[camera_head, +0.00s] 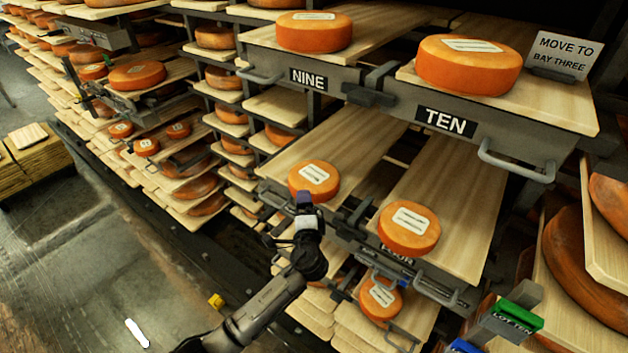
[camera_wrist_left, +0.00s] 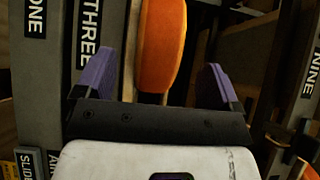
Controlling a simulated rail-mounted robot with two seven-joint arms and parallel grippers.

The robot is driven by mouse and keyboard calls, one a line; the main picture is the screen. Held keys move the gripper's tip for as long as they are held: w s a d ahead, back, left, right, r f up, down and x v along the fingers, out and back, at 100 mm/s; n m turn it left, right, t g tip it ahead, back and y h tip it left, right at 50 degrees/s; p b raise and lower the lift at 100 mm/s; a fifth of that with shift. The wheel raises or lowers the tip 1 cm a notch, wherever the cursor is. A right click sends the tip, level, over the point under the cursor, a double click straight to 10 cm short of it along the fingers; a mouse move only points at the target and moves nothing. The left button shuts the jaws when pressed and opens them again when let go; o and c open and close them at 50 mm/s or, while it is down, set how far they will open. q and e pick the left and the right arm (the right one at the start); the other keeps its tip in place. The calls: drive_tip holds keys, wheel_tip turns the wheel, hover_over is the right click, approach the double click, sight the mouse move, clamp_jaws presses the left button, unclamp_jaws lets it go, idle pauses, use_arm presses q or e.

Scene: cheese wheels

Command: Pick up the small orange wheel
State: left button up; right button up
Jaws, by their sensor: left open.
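A small orange wheel (camera_head: 300,187) with a white label lies flat at the front end of a wooden board, left of centre in the head view. My left gripper (camera_head: 305,204) is just in front of and below it there, partly overlapping its lower edge. In the left wrist view, the two purple fingers of my left gripper (camera_wrist_left: 155,78) stand wide apart. The orange wheel (camera_wrist_left: 160,50) shows between and beyond them, with clear gaps to both fingers. Whether the fingers reach around its rim is hard to tell. My right gripper is in neither view.
A similar wheel (camera_head: 408,242) sits on the neighbouring board to the right. Larger wheels sit above on shelf nine (camera_head: 315,45) and shelf ten (camera_head: 470,75). Metal handles (camera_head: 515,165) jut from the shelf fronts. A green "LOT TEN" block (camera_head: 514,315) is at lower right. Floor (camera_head: 90,270) is open at left.

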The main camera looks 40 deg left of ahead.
sight(314, 181)
use_arm(q)
drive_tip(key=p+x, duration=0.1)
drive_tip(key=x, duration=0.4)
drive_tip(key=shift+s+a, duration=0.1)
drive_tip(key=shift+a, duration=0.05)
drive_tip(key=shift+c, duration=0.8)
drive_tip(key=c, duration=1.3)
drive_tip(key=shift+r, duration=0.2)
drive_tip(key=shift+c, duration=0.8)
